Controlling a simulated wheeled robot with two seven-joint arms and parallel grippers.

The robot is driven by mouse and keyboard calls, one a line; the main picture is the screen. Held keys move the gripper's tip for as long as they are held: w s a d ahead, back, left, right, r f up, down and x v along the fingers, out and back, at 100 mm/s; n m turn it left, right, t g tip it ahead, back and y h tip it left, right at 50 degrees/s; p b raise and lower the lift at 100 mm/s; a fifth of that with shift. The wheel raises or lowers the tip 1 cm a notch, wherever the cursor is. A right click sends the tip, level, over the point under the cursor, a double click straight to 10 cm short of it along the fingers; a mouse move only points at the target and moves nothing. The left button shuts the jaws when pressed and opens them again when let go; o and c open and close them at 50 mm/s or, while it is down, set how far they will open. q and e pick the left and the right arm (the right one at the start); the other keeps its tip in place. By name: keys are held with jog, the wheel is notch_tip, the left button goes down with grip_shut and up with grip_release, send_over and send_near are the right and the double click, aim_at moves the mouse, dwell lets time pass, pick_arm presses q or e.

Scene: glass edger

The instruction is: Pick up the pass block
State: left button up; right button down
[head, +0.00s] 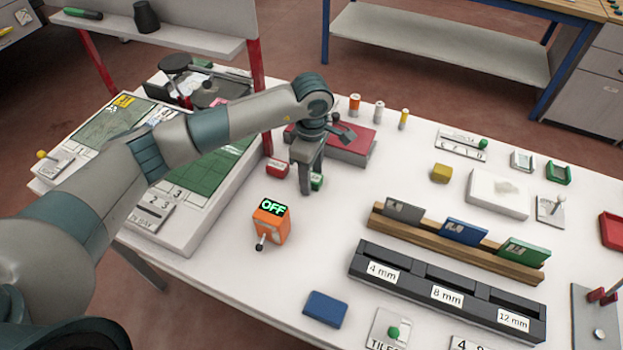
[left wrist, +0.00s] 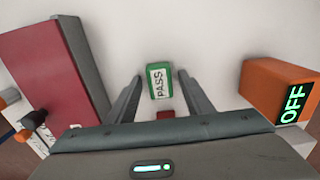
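The pass block (left wrist: 159,80) is a small green block with a white label reading PASS. In the left wrist view it lies on the white table between the two fingers of my left gripper (left wrist: 160,92), near their tips. The fingers are apart, with a gap on both sides of the block. In the head view the pass block (head: 317,182) shows just right of my left gripper (head: 306,190), which points down and hides part of it. My right gripper is not in view.
A red block (head: 277,168) lies close left of the gripper. A dark red box (head: 345,146) stands behind it. The orange OFF box (head: 271,225) stands in front. The wooden rack (head: 455,245) is to the right. Bare table lies between.

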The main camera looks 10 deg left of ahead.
pick_arm(q)
jog(key=c, duration=0.9)
jog(key=shift+o, duration=0.2)
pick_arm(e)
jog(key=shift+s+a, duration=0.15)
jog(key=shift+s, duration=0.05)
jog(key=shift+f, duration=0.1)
